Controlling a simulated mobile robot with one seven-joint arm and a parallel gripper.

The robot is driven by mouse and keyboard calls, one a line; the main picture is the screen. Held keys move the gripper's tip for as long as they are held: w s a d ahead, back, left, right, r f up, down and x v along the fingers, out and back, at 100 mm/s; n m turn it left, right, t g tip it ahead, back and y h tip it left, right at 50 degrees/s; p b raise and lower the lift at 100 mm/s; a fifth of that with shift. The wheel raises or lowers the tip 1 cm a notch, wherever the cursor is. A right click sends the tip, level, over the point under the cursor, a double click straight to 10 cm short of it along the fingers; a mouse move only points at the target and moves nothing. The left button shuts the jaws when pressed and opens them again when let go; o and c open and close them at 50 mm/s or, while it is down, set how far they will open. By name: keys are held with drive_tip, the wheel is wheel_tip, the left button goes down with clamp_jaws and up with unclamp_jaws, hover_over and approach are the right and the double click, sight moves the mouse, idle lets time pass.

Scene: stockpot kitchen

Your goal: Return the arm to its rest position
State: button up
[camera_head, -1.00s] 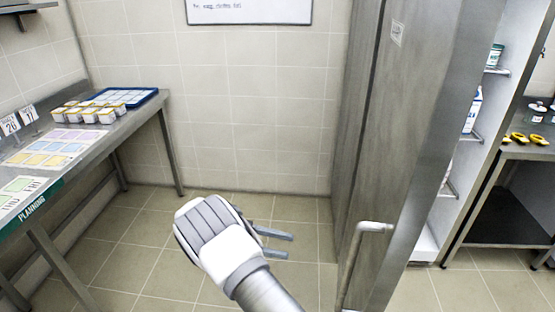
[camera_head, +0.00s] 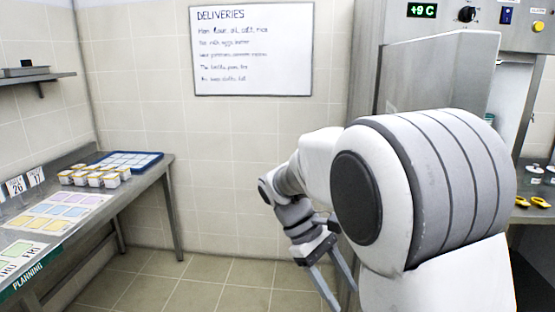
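My gripper (camera_head: 334,290) hangs low in the middle of the view, its two dark fingers pointing down and to the right. The fingers are apart, with nothing seen between them. My arm (camera_head: 440,180) is folded, with its large white and grey joint close to the camera on the right. The arm hides much of the steel cabinet door and the lower part of the gripper's surroundings.
A steel table (camera_head: 150,190) on the left holds a blue tray (camera_head: 128,160), several small tubs (camera_head: 95,178) and coloured sheets (camera_head: 60,212). A steel cabinet (camera_head: 455,60) with an open door stands right, behind my arm. Tiled floor (camera_head: 215,280) between them is clear.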

drive_tip(key=s+d+r+m+t+y+p, duration=0.2)
drive_tip(key=s+r+m+t+y, duration=0.4)
drive_tip(key=s, duration=0.8)
drive_tip(key=shift+s+d+r+m+t+p, duration=0.25)
drive_tip(key=shift+r+m+t+p, duration=0.65)
drive_tip(key=shift+r+t, duration=1)
drive_tip(key=shift+r, duration=0.2)
